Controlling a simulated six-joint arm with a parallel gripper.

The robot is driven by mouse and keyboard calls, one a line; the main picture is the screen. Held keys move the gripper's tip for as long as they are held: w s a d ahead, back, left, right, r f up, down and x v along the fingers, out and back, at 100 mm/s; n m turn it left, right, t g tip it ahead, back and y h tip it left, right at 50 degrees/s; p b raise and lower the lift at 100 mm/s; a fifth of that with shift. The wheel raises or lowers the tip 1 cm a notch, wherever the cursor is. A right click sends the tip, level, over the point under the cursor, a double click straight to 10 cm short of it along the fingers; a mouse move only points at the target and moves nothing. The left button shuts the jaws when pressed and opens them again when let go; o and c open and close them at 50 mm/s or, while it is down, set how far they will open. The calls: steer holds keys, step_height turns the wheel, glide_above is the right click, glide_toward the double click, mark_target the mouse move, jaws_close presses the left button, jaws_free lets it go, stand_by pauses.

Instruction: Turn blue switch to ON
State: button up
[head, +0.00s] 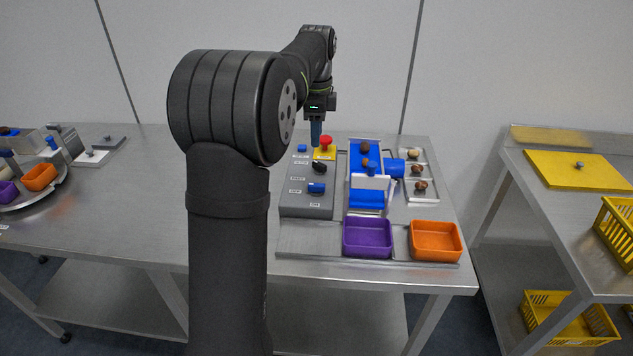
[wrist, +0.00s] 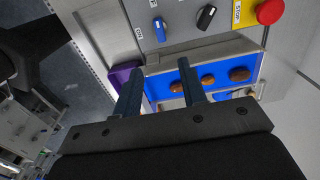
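The blue switch (head: 316,188) is a knob on the front part of a grey control panel (head: 305,211). It also shows in the wrist view (wrist: 160,30), with its handle roughly upright in the picture and small labels near it. I cannot read its setting for certain. My gripper (head: 316,141) hangs above the back of the panel, near the red stop button, away from the blue switch. In the wrist view my gripper (wrist: 160,68) has its two fingers apart with nothing held between them.
A black knob (head: 319,167), a blue button (head: 302,148) and a red stop button (head: 326,141) share the panel. To its right are a blue chute (head: 367,198) and dates on a tray. A purple bin (head: 367,238) and an orange bin (head: 435,241) stand in front.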

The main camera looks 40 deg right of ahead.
mark_target(317, 184)
step_height(317, 184, down, 16)
stand_by(0.4)
jaws_close()
